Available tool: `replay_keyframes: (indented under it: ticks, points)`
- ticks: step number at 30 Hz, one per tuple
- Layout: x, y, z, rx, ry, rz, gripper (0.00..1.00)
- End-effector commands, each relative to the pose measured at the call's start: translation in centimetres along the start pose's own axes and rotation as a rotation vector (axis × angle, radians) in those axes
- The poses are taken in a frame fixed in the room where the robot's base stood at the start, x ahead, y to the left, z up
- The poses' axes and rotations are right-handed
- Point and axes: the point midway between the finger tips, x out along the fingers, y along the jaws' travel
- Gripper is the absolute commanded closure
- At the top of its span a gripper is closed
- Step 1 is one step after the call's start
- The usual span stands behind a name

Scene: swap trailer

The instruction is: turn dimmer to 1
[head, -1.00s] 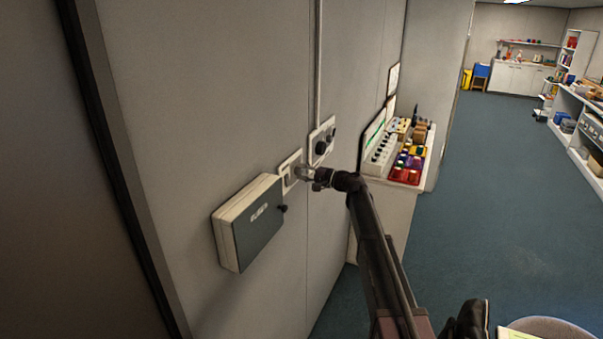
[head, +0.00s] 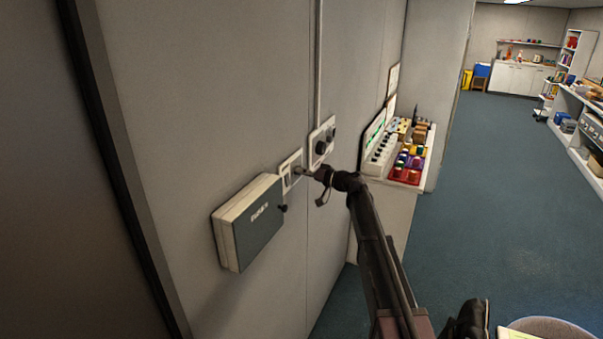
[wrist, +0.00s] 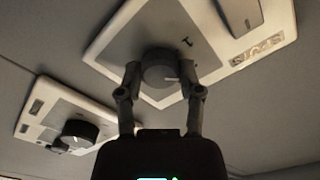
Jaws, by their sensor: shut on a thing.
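A small dark mark, perhaps a 1, stands on the panel above and right of the knob. My gripper (wrist: 162,80) is shut on the knob, one finger on each side. In the head view my gripper (head: 303,172) reaches the wall plate (head: 286,180) from the right and hides the knob.
A second plate with a dark knob (wrist: 80,133) shows at lower left in the wrist view. In the head view, a dark-fronted box (head: 258,228) is left of my gripper and a plate with dark knobs (head: 322,142) is just above right. A shelf with coloured items (head: 400,175) stands right.

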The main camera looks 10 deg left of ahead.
Motion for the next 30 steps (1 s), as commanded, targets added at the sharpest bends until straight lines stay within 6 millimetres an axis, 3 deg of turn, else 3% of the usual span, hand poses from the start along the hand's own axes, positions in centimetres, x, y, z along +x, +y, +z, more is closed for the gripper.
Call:
replay_keyframes:
  ticks: [18,30]
  points:
    - [0.07,0.19,-0.32,-0.577,0.007,0.004,1.00]
    - [0.08,0.20,-0.34,-0.813,0.007,0.005,1.00]
